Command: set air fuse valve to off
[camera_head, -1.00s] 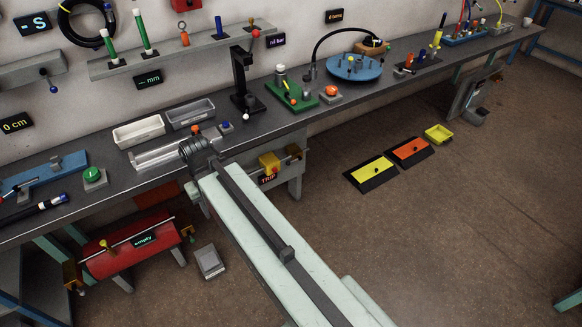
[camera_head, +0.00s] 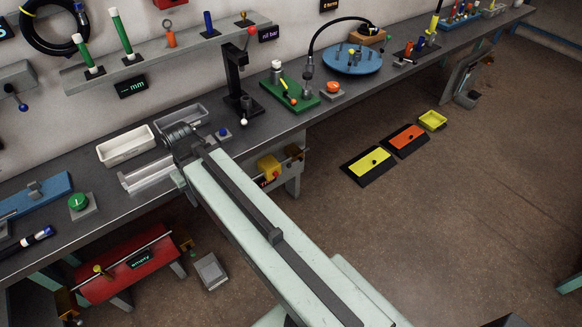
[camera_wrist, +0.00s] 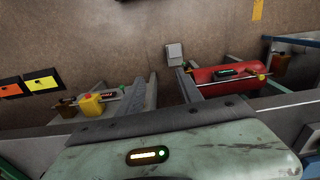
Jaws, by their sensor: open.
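I cannot tell for sure which part is the air fuse valve. A yellow box (camera_head: 269,168) with a partly hidden red-lettered label is under the bench front, beside a brass-coloured part (camera_head: 293,152); the box also shows in the wrist view (camera_wrist: 91,104). A red tank (camera_head: 128,262) marked "empty" hangs under the bench at lower left, with a brass knob (camera_head: 98,269) on its front bar. The tank also shows in the wrist view (camera_wrist: 228,75). My arm reaches over the bench edge, its far end near the pale trays.
The grey bench (camera_head: 290,122) runs diagonally, crowded with a black post stand (camera_head: 235,85), a green plate (camera_head: 290,95) and a blue disc (camera_head: 352,60). A yellow pedal (camera_head: 368,165) and an orange pedal (camera_head: 405,139) lie on the floor.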

